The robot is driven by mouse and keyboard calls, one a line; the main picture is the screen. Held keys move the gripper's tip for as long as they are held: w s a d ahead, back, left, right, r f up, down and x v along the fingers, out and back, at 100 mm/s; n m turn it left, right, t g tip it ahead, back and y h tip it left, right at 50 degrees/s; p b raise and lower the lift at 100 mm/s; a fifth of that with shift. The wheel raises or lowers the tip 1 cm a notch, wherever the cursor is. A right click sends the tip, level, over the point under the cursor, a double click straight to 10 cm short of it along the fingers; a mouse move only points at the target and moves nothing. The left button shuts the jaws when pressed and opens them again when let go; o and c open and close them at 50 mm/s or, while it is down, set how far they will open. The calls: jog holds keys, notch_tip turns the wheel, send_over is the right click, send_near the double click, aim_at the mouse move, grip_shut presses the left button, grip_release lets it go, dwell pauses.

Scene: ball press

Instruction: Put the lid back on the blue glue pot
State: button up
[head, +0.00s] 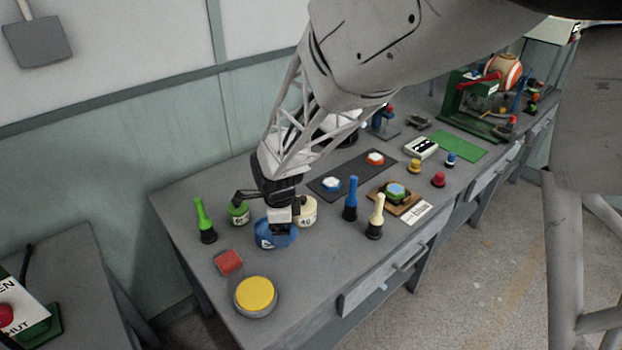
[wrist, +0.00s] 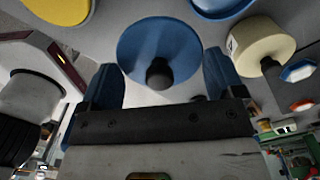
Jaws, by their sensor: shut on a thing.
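The blue glue pot (head: 264,240), with a white label, stands near the table's left end under my gripper (head: 281,226). In the wrist view, a round blue lid (wrist: 158,35) with a black knob lies between the two bluish fingers of my gripper (wrist: 163,80). My gripper is shut on this lid. Another blue round shape (wrist: 222,6), probably the pot, is cut off at the top edge. My gripper hides part of the pot in the head view, and I cannot tell whether lid and pot touch.
A green pot (head: 238,217) and a cream pot (head: 307,213) stand close behind. A yellow-topped tub (head: 256,295) and a red block (head: 229,262) lie in front. Green (head: 203,218), blue (head: 351,200) and cream (head: 376,212) cone-shaped items stand around. Bare table lies between the tub and cream cone.

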jog(key=w+a+r, duration=0.2)
jog(key=w+a, duration=0.3)
jog(key=w, duration=0.1)
jog(key=shift+w+a, duration=0.15)
jog(key=shift+w, duration=0.15)
jog(key=shift+f, duration=0.15)
jog(key=shift+f, duration=3.05)
jog(key=shift+f, duration=0.2)
dwell(0.4)
jog(key=o, duration=0.7)
jog(key=shift+c, duration=0.2)
jog(key=shift+r, duration=0.2)
notch_tip(320, 180, up, 7)
jog(key=shift+f, duration=0.2)
dwell(0.9)
